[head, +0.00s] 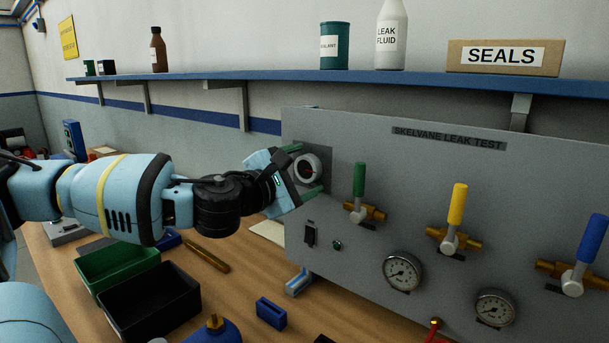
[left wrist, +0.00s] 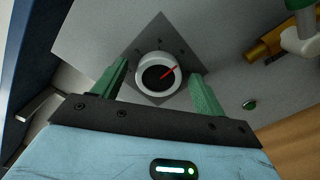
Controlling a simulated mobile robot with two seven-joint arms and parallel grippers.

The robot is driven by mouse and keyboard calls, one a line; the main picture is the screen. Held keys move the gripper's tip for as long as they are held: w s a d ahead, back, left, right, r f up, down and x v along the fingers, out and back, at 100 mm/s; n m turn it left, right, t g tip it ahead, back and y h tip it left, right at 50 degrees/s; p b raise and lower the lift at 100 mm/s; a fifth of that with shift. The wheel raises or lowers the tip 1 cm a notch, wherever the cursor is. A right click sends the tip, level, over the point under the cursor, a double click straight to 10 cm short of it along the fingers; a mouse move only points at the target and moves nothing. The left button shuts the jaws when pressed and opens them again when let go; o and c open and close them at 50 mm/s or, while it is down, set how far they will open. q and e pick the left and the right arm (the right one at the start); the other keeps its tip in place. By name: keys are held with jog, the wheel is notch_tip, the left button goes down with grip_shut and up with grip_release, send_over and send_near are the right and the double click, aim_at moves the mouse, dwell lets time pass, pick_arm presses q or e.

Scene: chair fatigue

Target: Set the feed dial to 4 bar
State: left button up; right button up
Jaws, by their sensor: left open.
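The feed dial (head: 308,168) is a white round knob with a dark face on a grey plate, at the upper left of the grey test panel (head: 400,150). In the left wrist view the dial (left wrist: 158,74) shows a red pointer aimed to the upper right; the scale marks around it are too small to read. My left gripper (head: 308,172) is open at the dial. In the left wrist view its green fingers (left wrist: 158,84) stand on either side of the knob, with visible gaps. My right gripper does not show.
Green (head: 359,180), yellow (head: 457,205) and blue (head: 592,239) valve levers stand right of the dial, above two gauges (head: 402,271). A shelf (head: 330,82) with bottles and a SEALS box (head: 505,57) runs above. Green (head: 115,265) and black (head: 150,302) bins sit on the bench.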

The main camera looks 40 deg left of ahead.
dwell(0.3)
pick_arm(q)
jog(key=c, duration=1)
jog(key=shift+n, duration=0.3)
jog(key=n, duration=0.5)
jog(key=shift+a+r+n+p, duration=0.1)
jog(key=shift+r+n+p, duration=0.05)
jog(key=shift+n+p, duration=0.15)
jog(key=shift+n, duration=1.3)
jog(key=o, duration=1)
